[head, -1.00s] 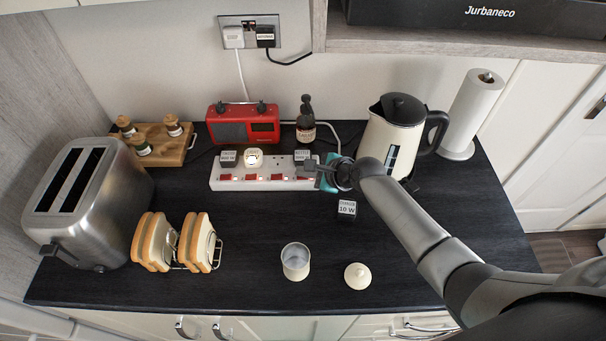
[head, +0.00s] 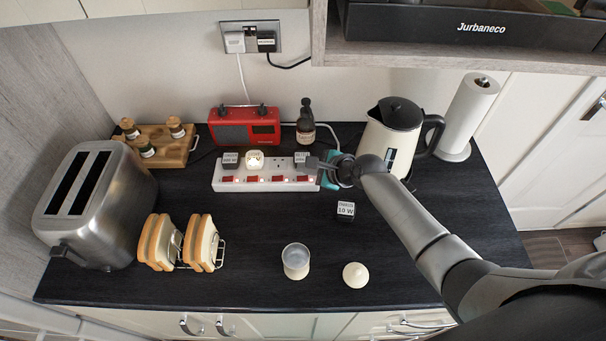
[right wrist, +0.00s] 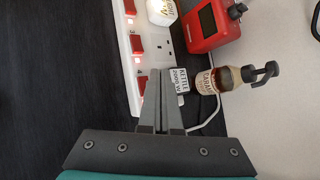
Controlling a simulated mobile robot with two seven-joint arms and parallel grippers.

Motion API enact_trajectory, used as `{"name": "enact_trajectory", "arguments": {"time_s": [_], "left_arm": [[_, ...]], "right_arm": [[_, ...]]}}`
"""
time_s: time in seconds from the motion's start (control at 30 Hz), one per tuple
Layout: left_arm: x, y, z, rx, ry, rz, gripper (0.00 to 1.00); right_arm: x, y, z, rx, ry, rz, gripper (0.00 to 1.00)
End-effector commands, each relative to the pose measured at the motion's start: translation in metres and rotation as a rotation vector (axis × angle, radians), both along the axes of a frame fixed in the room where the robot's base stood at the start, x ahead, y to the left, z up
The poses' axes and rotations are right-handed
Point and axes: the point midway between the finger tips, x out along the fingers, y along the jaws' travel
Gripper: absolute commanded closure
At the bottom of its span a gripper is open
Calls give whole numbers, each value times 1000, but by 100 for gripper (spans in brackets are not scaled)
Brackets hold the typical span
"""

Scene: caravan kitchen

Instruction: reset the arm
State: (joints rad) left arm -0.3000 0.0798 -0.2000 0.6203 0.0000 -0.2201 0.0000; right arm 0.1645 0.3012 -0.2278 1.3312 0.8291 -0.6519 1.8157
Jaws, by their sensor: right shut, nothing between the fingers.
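The white power strip (head: 265,187) lies on the dark counter, with a row of red switches along its front edge. The fourth switch (head: 303,179) is at the right end, just in front of the kettle plug (head: 301,158). In the right wrist view this switch (right wrist: 143,84) lies beside the fingertips, marked 4; I cannot tell which way it is tipped. My right gripper (head: 309,163) is shut and empty, its tips over the strip's right end near the switch and plug. In the right wrist view the gripper (right wrist: 160,72) points at the strip; contact is unclear. My left gripper is out of view.
A red radio (head: 232,130) and a dark bottle (head: 305,125) stand behind the strip. A kettle (head: 388,135) stands right of it.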

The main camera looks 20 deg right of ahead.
Motion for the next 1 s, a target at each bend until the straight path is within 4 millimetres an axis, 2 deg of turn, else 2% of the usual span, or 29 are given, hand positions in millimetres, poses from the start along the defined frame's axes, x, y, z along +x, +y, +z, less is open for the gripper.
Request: {"name": "enact_trajectory", "arguments": {"time_s": [0.03,0.1,0.4,0.7,1.0], "left_arm": [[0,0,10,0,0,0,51],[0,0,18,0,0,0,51],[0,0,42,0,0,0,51],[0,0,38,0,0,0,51],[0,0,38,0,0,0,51]], "right_arm": [[0,-1,10,1,0,-1,100],[0,-1,16,1,1,-1,100],[-1,-5,45,1,-1,-1,100],[-2,-8,63,-1,-1,0,100],[-2,-8,64,0,0,0,100]]}}
